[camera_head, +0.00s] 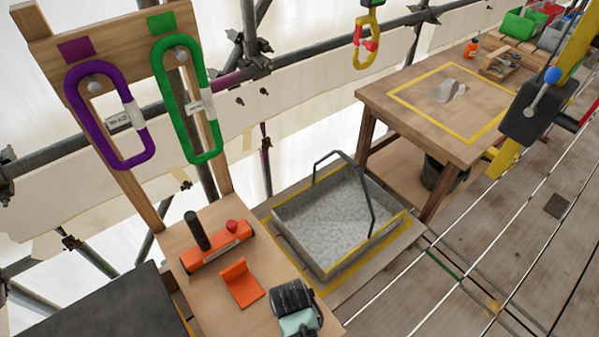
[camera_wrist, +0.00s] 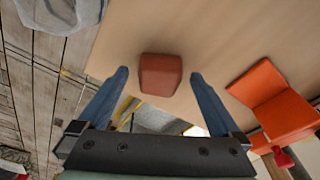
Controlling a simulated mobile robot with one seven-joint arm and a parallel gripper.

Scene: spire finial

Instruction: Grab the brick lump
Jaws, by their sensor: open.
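The brick lump (camera_wrist: 160,74) is a small red-brown block with rounded edges. It lies on the light wooden bench top in the wrist view. My gripper (camera_wrist: 158,84) is open, with one blue-grey finger on either side of the lump in the picture. A gap shows between the lump and each finger, and I see no contact. How far the fingertips are above the bench is hard to tell. In the head view the lump does not show; the dark and teal end of my arm is over that part of the bench.
An orange angled bracket (camera_wrist: 272,100) lies right of the lump; it also shows in the head view (camera_head: 241,283). An orange tool with a black handle (camera_head: 216,255) is behind it. A grey tray (camera_head: 330,222) stands beside the bench. A grey lumpy thing (camera_wrist: 60,12) is at upper left.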

